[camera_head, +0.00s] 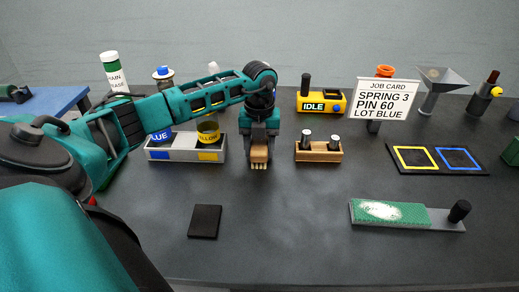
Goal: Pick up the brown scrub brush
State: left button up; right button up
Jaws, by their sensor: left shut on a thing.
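The brown scrub brush (259,155) is in the jaws of my left gripper (259,143). Its brown block shows below the fingers, with pale bristles pointing down. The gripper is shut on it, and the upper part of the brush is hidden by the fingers. The brush is over the dark table between the grey tray and the small wooden holder. I cannot tell whether its bristles touch the table. My right gripper is not in the view.
A grey tray (187,155) with blue and yellow containers stands just left of the brush. A wooden holder (319,152) with two pegs stands right. A black pad (205,222) and a green-faced board (390,214) lie in front. The front middle of the table (285,235) is clear.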

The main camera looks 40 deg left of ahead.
aim_at(259, 143)
pick_arm(q)
jog(key=c, duration=0.4)
jog(key=shift+r, duration=0.15)
notch_tip(259, 143, up, 20)
jog(key=shift+f+p, duration=0.1)
jog(key=shift+p, duration=0.75)
